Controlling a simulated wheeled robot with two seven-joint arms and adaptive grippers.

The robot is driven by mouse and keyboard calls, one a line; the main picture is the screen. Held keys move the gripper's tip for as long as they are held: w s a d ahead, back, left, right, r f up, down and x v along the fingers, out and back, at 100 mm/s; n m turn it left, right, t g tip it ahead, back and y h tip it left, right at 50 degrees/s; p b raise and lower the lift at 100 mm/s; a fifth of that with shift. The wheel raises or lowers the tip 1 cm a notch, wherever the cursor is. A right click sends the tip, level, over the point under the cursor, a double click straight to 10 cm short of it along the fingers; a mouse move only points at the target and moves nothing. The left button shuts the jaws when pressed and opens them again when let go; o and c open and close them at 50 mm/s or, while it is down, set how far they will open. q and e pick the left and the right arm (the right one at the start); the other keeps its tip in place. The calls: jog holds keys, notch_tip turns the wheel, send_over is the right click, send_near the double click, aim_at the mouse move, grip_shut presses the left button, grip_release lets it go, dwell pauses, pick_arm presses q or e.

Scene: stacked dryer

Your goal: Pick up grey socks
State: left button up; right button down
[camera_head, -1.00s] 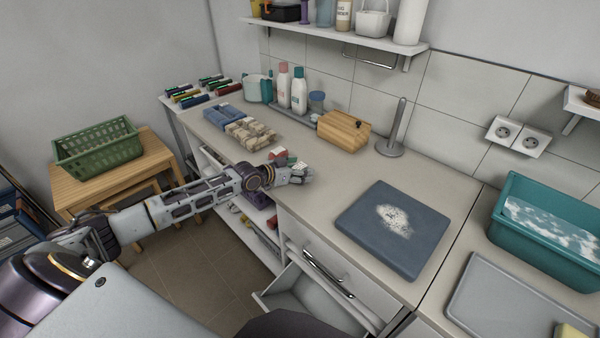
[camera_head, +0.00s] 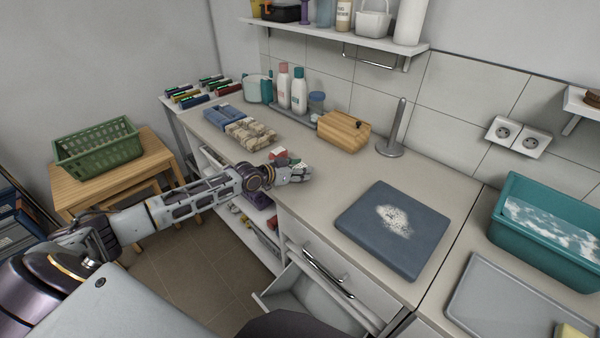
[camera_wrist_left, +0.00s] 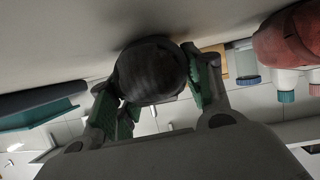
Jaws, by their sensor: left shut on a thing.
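A dark grey rolled bundle, the grey socks (camera_wrist_left: 150,72), sits between the green-padded fingers of my left gripper (camera_wrist_left: 155,85) in the left wrist view. The gripper is shut on it, close to the pale countertop. In the head view my left gripper (camera_head: 303,172) is over the counter's front edge, and its hand mostly hides the socks. A red and white bundle (camera_head: 279,154) lies just behind the gripper; a red bundle (camera_wrist_left: 295,38) also shows at the right of the left wrist view. My right gripper is not in view.
Blue (camera_head: 223,116) and beige bundles (camera_head: 250,133) lie farther left on the counter (camera_head: 330,178). A wooden box (camera_head: 343,131) and a paper-roll stand (camera_head: 390,147) are behind. A blue slab (camera_head: 393,229) lies right. An open drawer (camera_head: 310,300) juts out below; a green basket (camera_head: 98,148) stands left.

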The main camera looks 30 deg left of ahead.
pick_arm(q)
jog(key=shift+r, duration=5.05)
